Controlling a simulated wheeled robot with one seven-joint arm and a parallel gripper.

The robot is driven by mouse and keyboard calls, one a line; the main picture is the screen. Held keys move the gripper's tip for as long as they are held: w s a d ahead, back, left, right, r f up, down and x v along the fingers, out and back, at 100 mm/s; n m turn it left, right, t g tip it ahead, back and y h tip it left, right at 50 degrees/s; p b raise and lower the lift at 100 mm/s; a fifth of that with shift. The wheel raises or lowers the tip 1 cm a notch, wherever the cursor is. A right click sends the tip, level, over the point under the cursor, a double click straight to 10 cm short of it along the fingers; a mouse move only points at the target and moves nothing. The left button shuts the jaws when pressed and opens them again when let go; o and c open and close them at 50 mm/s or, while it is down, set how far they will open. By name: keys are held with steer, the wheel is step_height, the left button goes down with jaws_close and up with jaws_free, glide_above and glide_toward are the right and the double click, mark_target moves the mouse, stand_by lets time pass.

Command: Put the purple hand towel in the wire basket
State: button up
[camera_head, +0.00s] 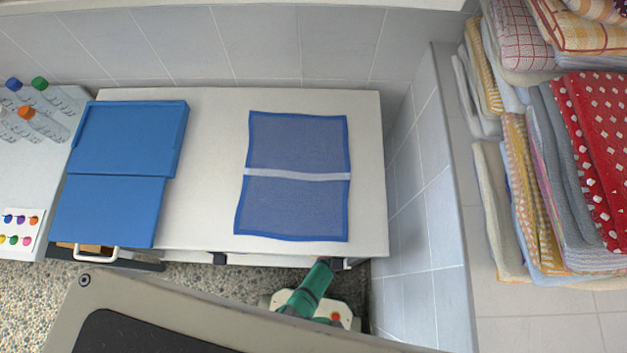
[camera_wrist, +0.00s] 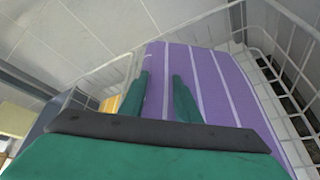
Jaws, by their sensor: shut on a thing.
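The purple hand towel (camera_wrist: 220,85) has thin pale stripes and fills the middle of the wrist view. My gripper (camera_wrist: 160,76), with teal fingers, is shut on the towel, which spreads beyond both fingers. The white wire basket (camera_wrist: 277,45) shows its wire walls to the right and left of the towel. The towel is between these walls in the picture; whether it touches the basket floor is hidden. The head view shows neither the towel nor the basket, only a teal part of my arm low in the middle.
In the wrist view, a yellow item (camera_wrist: 112,103) shows beside the left finger. In the head view, a blue towel (camera_head: 298,200) lies flat on the white counter (camera_head: 215,180), right of a blue folded board (camera_head: 115,190). Stacked towels (camera_head: 560,130) stand at the right.

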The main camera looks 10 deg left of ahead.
steer(key=shift+d+f, duration=0.1)
steer(key=shift+f, duration=0.45)
steer(key=o, duration=1.1)
steer(key=shift+f, duration=0.1)
steer(key=shift+s+r, duration=0.35)
steer(key=v, duration=1.1)
steer(key=shift+s+d, duration=0.15)
steer(key=shift+d, duration=0.1)
